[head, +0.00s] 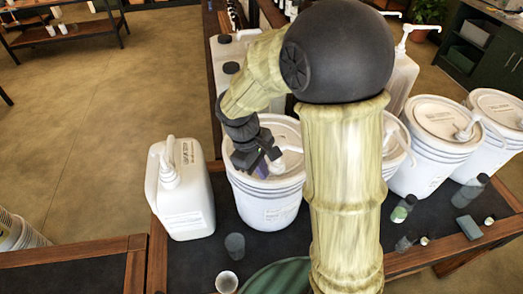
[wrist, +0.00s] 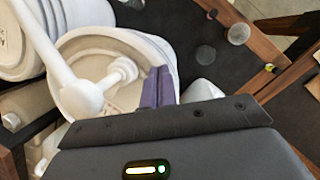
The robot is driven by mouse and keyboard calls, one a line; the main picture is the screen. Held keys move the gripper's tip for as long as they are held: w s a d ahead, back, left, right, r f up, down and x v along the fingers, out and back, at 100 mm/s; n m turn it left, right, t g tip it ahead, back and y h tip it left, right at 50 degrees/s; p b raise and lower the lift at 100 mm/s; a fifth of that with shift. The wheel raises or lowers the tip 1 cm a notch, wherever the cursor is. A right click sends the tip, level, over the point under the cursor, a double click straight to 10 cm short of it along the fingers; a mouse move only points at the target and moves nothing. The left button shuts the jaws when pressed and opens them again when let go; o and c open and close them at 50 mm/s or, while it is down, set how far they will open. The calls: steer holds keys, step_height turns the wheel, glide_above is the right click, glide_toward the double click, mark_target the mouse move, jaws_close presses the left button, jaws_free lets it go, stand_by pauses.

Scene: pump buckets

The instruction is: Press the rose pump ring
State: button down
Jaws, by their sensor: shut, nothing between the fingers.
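A white bucket (head: 268,212) stands on the dark table, with a white pump (head: 291,149) on its lid. My gripper (head: 262,170) is over the left front part of this lid, its purple fingers pointing down. The fingers (wrist: 158,88) are together and empty in the wrist view, beside the white pump (wrist: 122,71) on the bucket lid (wrist: 95,60). I cannot tell whether they touch the lid. No rose-coloured ring can be made out in either view; the pump parts I see look white. My arm hides part of the bucket row.
A white jug (head: 181,192) with a pump stands left of the bucket. More white buckets (head: 424,150) stand to the right. A grey cup (head: 235,245), a white cup (head: 227,281) and a dark bottle (head: 404,208) are in front. Open floor lies left.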

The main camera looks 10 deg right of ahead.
steer(key=w+a+r+n+h, duration=0.3)
steer(key=w+a+n+h, duration=0.3)
steer(key=w+a+n, duration=0.2)
steer(key=shift+w+a+n+t+h+p, duration=0.3)
steer(key=shift+w+a+n+t+p, duration=0.1)
steer(key=shift+w+a, duration=0.35)
steer(key=shift+s+f, duration=0.1)
steer(key=p+x, duration=0.4)
steer(key=x, duration=0.6)
steer(key=d+p, duration=0.2)
steer(key=d, duration=0.1)
steer(key=shift+d, duration=0.45)
steer(key=shift+s, duration=0.1)
